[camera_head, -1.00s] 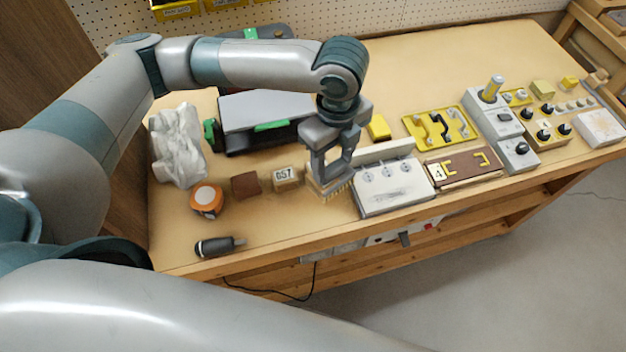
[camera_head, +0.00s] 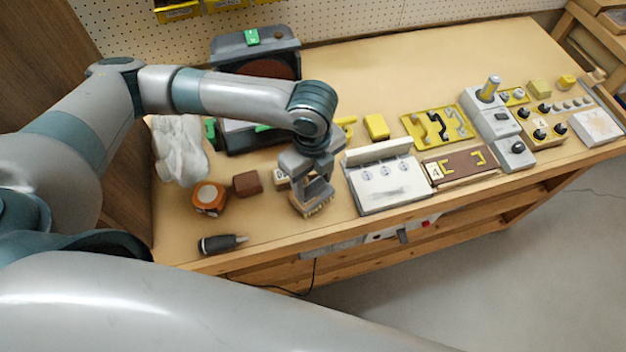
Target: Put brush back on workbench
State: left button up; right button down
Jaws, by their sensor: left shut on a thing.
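My left gripper (camera_head: 312,193) points down over the front part of the workbench (camera_head: 385,62). It is shut on the brush (camera_head: 318,208), a light wooden thing with bristles, mostly hidden by the fingers. The brush is at or just above the bench top, left of the white panel; I cannot tell whether it touches. My right gripper is not in view; a large grey arm link of mine fills the bottom left.
A white panel (camera_head: 390,185) stands just right of the gripper. A numbered block (camera_head: 282,178), a brown block (camera_head: 246,183), an orange roll (camera_head: 208,198) and a dark-handled tool (camera_head: 221,243) lie to the left. The bench's back middle is clear.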

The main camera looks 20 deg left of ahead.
aim_at(313, 186)
pick_arm(q)
jog(key=shift+f, duration=0.55)
jog(key=o, duration=0.9)
jog(key=shift+r, duration=0.15)
jog(key=shift+r+b, duration=1.15)
jog(key=shift+r, duration=4.75)
